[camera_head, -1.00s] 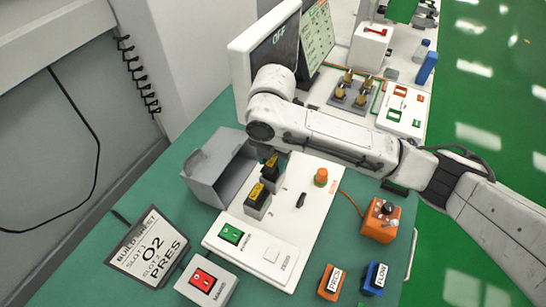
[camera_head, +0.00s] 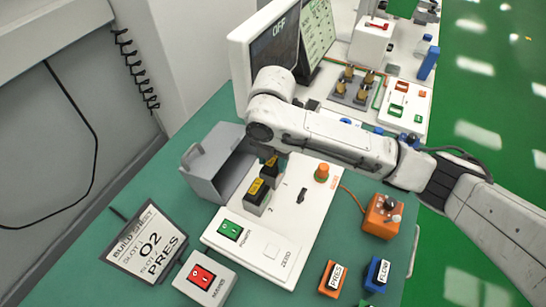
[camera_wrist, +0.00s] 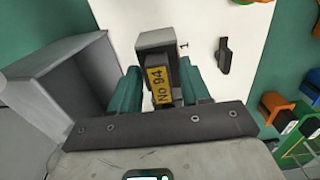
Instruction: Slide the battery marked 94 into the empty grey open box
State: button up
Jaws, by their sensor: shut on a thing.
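The battery marked 94 (camera_wrist: 160,84) is dark with a yellow label. In the wrist view it sits between the two teal fingers of my gripper (camera_wrist: 162,90), which is shut on it. In the head view my gripper (camera_head: 276,156) is mostly hidden under my arm, by the dark, yellow-labelled battery at the back (camera_head: 270,164). The grey open box (camera_head: 212,160) stands just left of it; it also shows in the wrist view (camera_wrist: 65,85). Its inside is partly hidden. A grey block (camera_wrist: 157,39) lies just beyond the battery; whether they touch is unclear.
Another yellow-labelled battery (camera_head: 257,192) stands in front on the white panel (camera_head: 285,225). An orange knob (camera_head: 322,172) and black switch (camera_head: 301,196) lie to the right. A monitor (camera_head: 266,50) stands behind. A sign (camera_head: 148,243) and red-switch box (camera_head: 205,279) are at front left.

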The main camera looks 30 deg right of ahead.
jog(key=o, duration=0.9)
jog(key=shift+f, duration=0.1)
jog(key=shift+o, duration=0.2)
notch_tip(320, 180, up, 11)
jog(key=shift+b, duration=0.3)
jog(key=shift+f, duration=0.1)
